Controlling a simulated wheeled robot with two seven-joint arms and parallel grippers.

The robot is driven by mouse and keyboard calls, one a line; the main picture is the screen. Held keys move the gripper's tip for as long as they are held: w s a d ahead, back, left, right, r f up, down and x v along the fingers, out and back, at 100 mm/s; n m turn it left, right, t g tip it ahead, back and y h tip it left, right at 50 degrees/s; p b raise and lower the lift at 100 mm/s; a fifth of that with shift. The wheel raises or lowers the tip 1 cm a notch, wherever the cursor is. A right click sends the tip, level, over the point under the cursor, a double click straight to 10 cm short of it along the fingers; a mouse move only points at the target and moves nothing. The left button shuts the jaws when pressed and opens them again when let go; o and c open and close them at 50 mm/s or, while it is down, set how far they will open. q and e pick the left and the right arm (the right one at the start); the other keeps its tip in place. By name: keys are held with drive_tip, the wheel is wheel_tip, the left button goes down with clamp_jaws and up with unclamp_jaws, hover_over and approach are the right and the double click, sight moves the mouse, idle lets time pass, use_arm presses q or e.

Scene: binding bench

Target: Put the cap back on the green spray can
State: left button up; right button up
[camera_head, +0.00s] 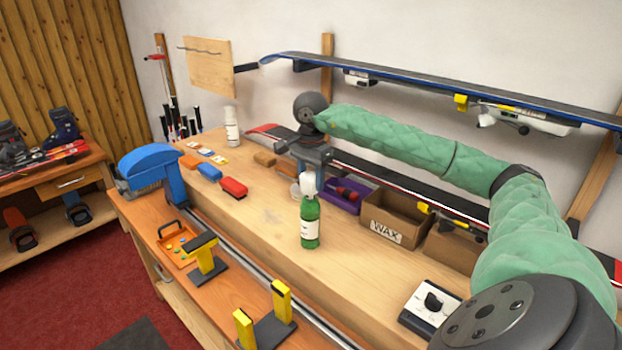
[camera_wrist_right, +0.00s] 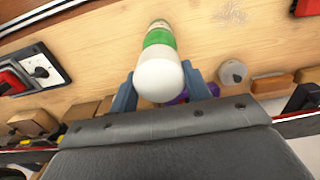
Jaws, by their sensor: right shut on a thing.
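The green spray can (camera_head: 310,228) stands upright on the wooden bench, with a pale label around it. It also shows in the right wrist view (camera_wrist_right: 158,38), beyond the cap. The white cap (camera_head: 308,184) is at the top of the can, in line with it. I cannot tell whether it is fully seated. In the right wrist view the cap (camera_wrist_right: 160,80) is between the two fingers. My right gripper (camera_head: 312,166) comes from above and behind, shut on the cap. My left gripper is in neither view.
A WAX box (camera_head: 394,220) and a purple tray (camera_head: 345,196) stand right of the can. A red block (camera_head: 233,188) and a white spray can (camera_head: 232,127) are to the left. A control box (camera_head: 430,306) sits at front right. The bench in front of the can is clear.

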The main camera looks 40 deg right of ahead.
drive_tip(key=shift+b, duration=0.3)
idle(0.9)
drive_tip(key=shift+f+b, duration=0.55)
drive_tip(key=shift+f, duration=0.05)
